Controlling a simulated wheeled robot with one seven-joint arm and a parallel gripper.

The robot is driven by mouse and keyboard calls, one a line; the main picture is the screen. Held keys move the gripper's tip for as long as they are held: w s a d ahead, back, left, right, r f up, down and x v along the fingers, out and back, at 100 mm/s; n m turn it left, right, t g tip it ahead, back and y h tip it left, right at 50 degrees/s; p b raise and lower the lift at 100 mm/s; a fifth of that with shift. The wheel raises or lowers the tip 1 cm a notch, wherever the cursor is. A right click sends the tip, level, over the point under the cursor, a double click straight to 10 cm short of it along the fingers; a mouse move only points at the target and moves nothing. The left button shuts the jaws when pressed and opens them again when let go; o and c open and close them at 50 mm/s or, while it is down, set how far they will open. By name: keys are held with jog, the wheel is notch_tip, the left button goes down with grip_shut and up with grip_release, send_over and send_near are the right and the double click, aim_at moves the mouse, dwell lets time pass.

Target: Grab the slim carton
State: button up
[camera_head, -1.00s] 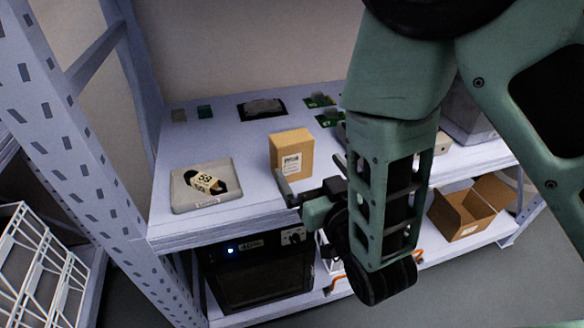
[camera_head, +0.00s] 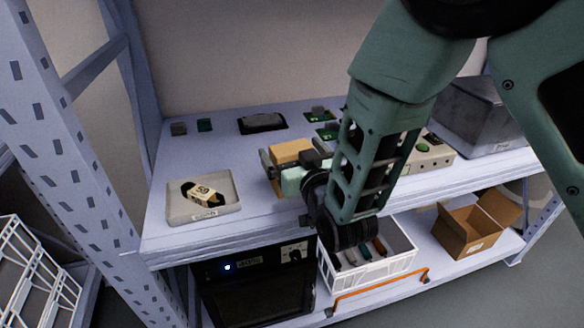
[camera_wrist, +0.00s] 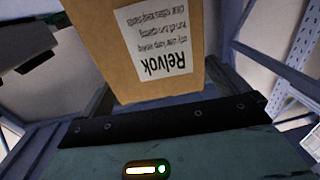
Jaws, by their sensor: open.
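The slim carton (camera_head: 292,150) is a tan box standing on the upper shelf of the bench, partly hidden behind my gripper. My gripper (camera_head: 289,167) is open at the carton, with a finger showing at its left side and the gripper body in front of it. In the wrist view the carton (camera_wrist: 103,45) fills the upper middle, close to the palm, with a white label reading "Relvok" upside down. Contact between the fingers and the carton cannot be told.
A black device (camera_head: 262,123) and green boards (camera_head: 327,132) lie behind. A grey bin (camera_head: 478,108) stands at right. Below are a black printer-like unit (camera_head: 255,290), white basket (camera_head: 395,265) and open cardboard box (camera_head: 468,232).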

jog(key=shift+x, duration=1.4)
jog(key=c, duration=1)
jog(key=shift+c, duration=0.2)
